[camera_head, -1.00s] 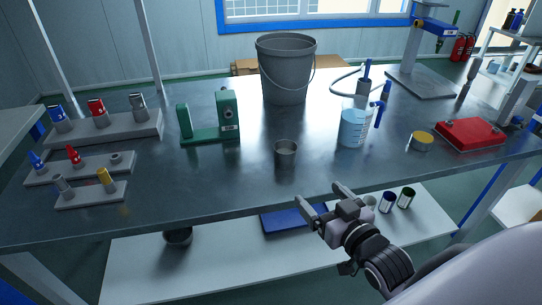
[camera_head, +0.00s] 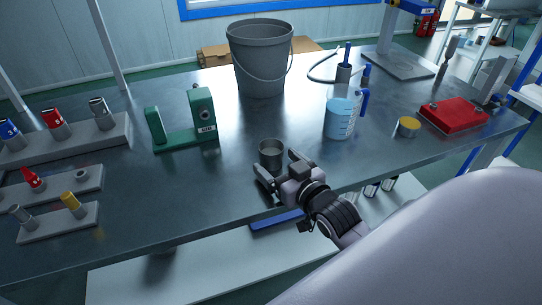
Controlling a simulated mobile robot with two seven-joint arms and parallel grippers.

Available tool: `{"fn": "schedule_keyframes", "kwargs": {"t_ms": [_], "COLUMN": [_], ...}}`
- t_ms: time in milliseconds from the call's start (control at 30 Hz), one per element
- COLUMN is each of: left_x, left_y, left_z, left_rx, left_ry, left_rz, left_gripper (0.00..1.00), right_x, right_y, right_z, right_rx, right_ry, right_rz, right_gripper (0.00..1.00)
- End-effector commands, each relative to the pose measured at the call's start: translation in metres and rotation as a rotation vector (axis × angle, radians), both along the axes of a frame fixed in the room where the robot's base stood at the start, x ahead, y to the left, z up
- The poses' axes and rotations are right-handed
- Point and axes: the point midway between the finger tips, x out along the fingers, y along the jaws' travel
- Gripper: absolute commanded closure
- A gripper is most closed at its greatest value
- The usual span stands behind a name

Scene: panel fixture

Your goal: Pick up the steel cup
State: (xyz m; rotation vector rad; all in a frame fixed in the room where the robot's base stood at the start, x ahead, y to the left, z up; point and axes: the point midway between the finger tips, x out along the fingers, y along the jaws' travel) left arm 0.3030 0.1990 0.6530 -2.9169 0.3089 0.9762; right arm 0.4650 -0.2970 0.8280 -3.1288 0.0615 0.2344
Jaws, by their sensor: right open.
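The steel cup (camera_head: 270,149) is a small grey metal cup standing upright on the dark metal table (camera_head: 215,190), near the middle of its front half. My right gripper (camera_head: 273,166) is open, with its fingers pointing at the cup from the front right. One finger lies in front of the cup's lower part and the other is close to its right side. I cannot tell whether either finger touches it. My left gripper is not in view.
A green stand (camera_head: 185,128) is left of the cup. A grey bucket (camera_head: 262,62) stands behind it. A blue-tinted jug (camera_head: 340,119), a small yellow-topped tin (camera_head: 408,126) and a red case (camera_head: 455,114) are to the right. Racks with coloured tools fill the left end.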

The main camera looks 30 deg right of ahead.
Motion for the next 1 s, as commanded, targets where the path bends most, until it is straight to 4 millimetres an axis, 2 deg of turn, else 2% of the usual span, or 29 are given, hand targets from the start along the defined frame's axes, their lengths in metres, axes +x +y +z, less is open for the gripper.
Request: {"fn": "schedule_keyframes", "kwargs": {"t_ms": [100, 200, 467, 667, 1000], "left_x": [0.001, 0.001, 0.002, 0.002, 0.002], "left_y": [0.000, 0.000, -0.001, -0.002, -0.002], "left_z": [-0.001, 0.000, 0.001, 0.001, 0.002], "left_rx": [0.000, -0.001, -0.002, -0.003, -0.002], "left_ry": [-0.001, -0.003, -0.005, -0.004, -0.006], "left_rz": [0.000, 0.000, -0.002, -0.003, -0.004], "left_gripper": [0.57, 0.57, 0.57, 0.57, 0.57], "right_x": [0.014, 0.019, 0.020, 0.020, 0.020], "right_y": [0.000, 0.000, -0.001, -0.001, -0.001], "right_z": [-0.002, -0.003, -0.003, -0.003, -0.002], "right_rx": [0.000, -0.001, -0.001, -0.001, -0.001], "right_ry": [-0.001, 0.000, 0.001, 0.001, -0.001], "right_rz": [0.001, 0.001, 0.001, 0.001, 0.001], "right_gripper": [0.12, 0.12, 0.12, 0.73, 0.74]}}
